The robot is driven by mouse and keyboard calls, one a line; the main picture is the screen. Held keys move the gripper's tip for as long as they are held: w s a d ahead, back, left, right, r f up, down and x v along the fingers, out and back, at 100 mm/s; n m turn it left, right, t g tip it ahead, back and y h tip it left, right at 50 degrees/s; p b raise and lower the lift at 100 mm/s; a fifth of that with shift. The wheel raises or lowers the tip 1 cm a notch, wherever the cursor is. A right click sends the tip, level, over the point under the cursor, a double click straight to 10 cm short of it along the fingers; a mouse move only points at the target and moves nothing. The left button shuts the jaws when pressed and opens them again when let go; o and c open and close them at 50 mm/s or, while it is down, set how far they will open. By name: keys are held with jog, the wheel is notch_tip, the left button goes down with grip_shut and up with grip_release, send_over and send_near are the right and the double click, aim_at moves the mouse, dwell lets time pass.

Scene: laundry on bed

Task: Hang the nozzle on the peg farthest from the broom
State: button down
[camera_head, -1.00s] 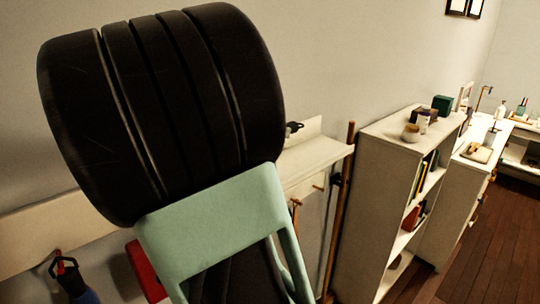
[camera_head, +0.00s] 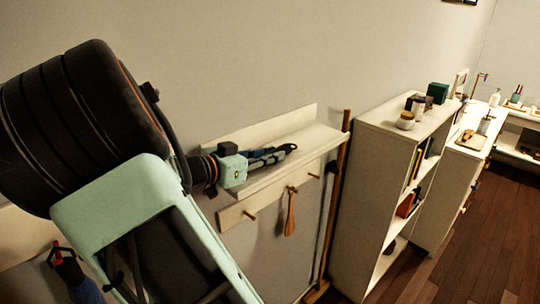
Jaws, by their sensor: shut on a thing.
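My gripper (camera_head: 272,158) is in front of the wall shelf, pointing right, and is shut on a small dark piece, which looks like the nozzle (camera_head: 290,148). Most of the nozzle is hidden by the fingers. Below the shelf is a pale peg rail with a bare left peg (camera_head: 251,215), a middle peg (camera_head: 292,189) and a bare right peg (camera_head: 314,176). A wooden utensil (camera_head: 290,216) hangs from the middle peg. The broom (camera_head: 338,185) stands upright at the right end of the rail.
The wall shelf (camera_head: 318,142) juts out above the rail, close under my gripper. A blue item with a red and black top (camera_head: 68,270) hangs at the lower left. A white bookcase (camera_head: 372,140) stands right of the broom. Wooden floor (camera_head: 490,230) is clear at right.

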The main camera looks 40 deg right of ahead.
jog(key=shift+f+b, duration=0.15)
jog(key=shift+b, duration=0.15)
jog(key=c, duration=1.8)
grip_release()
jog(key=shift+r+p, duration=0.25)
jog(key=shift+p, duration=0.7)
jog(key=b+v, duration=0.1)
jog(key=v, duration=0.1)
jog(key=b+v, duration=0.1)
jog(key=v, duration=0.2)
jog(key=b+v, duration=0.1)
jog(key=v, duration=0.1)
jog(key=shift+a+f, duration=0.2)
jog(key=shift+f, duration=0.05)
jog(key=shift+a, duration=0.1)
jog(key=shift+r, duration=0.1)
